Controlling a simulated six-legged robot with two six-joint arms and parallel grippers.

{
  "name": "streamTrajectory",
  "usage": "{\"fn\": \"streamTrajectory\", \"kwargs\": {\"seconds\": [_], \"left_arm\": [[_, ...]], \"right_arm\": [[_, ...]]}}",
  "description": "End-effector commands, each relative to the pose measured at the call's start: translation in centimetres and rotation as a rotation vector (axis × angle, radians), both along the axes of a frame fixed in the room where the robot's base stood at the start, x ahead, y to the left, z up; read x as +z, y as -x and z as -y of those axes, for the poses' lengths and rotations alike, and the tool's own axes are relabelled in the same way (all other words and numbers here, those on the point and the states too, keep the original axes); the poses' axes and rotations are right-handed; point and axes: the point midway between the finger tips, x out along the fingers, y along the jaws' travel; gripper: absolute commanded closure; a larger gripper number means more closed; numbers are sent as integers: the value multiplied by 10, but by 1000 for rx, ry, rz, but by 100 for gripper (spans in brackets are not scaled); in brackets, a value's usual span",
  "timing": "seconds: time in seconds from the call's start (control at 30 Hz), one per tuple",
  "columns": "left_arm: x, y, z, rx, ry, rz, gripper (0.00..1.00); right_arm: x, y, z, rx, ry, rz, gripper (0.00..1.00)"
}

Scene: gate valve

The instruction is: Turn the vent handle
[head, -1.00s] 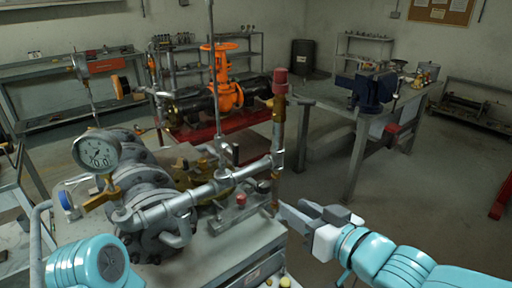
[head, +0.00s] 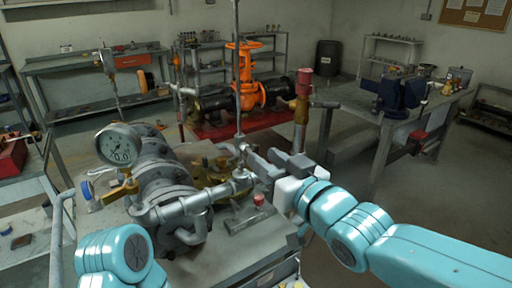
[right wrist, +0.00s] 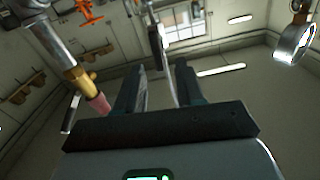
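I cannot tell for sure which part is the vent handle. My right gripper (head: 257,152) is beside the base of the vertical pipe, its fingers apart. In the right wrist view the gripper (right wrist: 158,68) is open, with a grey bar (right wrist: 158,38) showing between and beyond the fingertips; contact cannot be told. My left gripper is out of view.
A brass fitting with a red cap (head: 304,82) stands just right of the right fingers; it also shows in the right wrist view (right wrist: 95,100). An orange valve (head: 244,78) is behind. A bench with a blue vise (head: 400,92) is at right. The lower right floor is clear.

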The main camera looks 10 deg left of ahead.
Motion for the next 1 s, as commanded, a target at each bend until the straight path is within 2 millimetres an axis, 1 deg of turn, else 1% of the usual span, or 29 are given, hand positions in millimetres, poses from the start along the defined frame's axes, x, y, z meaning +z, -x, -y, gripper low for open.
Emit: {"fn": "streamTrajectory", "kwargs": {"seconds": [0.03, 0.1, 0.23, 0.4, 0.63, 0.67, 0.7, 0.73, 0.77, 1.0], "left_arm": [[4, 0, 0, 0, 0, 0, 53], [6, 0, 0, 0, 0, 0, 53], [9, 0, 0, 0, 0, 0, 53], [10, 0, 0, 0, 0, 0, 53], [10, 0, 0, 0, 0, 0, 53], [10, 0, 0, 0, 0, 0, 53], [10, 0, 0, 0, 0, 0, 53], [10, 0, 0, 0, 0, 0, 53], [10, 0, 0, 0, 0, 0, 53], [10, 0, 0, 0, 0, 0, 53]], "right_arm": [[1, -8, -8, 1, 1, -2, 63], [1, -17, -17, 0, -1, -2, 63], [1, -29, -27, -1, 0, -1, 63], [0, -35, -32, -1, 0, -1, 63], [0, -35, -32, -1, -1, -1, 63], [0, -35, -32, -1, -1, -1, 73], [0, -35, -32, -1, -1, -1, 86], [0, -35, -32, -1, 0, -1, 95], [0, -35, -32, -1, -1, -1, 100], [0, -35, -32, -1, -4, -6, 100]]}}
